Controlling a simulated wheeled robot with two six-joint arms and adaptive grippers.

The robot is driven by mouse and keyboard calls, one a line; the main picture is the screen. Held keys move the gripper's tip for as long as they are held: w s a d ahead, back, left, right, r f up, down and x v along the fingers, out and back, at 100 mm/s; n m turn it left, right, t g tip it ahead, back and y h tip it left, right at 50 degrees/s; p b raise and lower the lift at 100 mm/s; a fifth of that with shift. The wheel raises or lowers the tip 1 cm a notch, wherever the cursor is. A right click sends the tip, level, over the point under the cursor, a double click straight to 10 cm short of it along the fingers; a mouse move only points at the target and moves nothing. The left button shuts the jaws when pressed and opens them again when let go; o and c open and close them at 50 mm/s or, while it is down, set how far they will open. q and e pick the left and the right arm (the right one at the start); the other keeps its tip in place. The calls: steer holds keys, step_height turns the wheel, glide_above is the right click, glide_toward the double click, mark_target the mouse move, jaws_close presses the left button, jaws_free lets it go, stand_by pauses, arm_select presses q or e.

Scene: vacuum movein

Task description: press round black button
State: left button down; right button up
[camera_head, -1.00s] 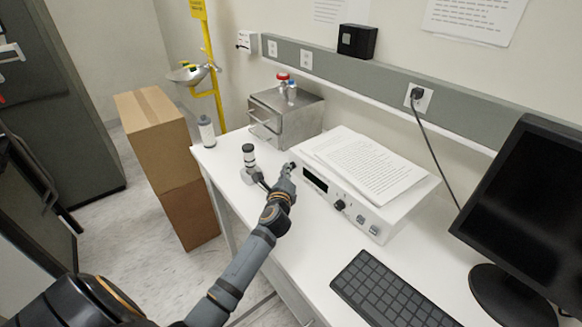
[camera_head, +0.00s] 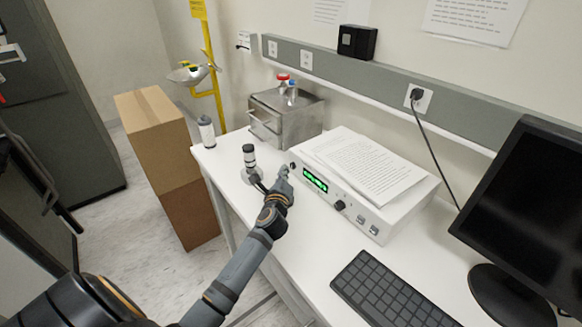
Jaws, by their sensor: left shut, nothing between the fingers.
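A white instrument box (camera_head: 362,210) stands on the desk with papers on top. Its small display (camera_head: 315,180) is lit with green characters. A round black button (camera_head: 292,166) sits at the left end of its front panel. A black knob (camera_head: 340,205) and two square switches (camera_head: 366,224) are farther right on the panel. My left gripper (camera_head: 281,176) is shut and empty. Its tip is just in front of the panel, a little below the round button and seemingly apart from it. My right gripper is not in view.
A small gauge-like device (camera_head: 249,160) stands on the desk left of my left gripper. A metal drawer box (camera_head: 286,112) is behind it. A keyboard (camera_head: 390,290) and a monitor (camera_head: 528,210) are at the right. Cardboard boxes (camera_head: 152,122) stand left of the desk.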

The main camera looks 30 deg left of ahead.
arm_select(q)
steer(key=shift+s+a+p, duration=0.1)
steer(key=shift+s+a, duration=0.3)
steer(key=shift+s, duration=0.55)
steer(key=shift+s+a+p, duration=0.1)
steer(key=shift+s+a, duration=0.25)
steer(key=shift+s, duration=0.55)
steer(key=shift+s+a+p, duration=0.1)
steer(key=shift+s+a, duration=0.3)
steer(key=shift+s, duration=0.55)
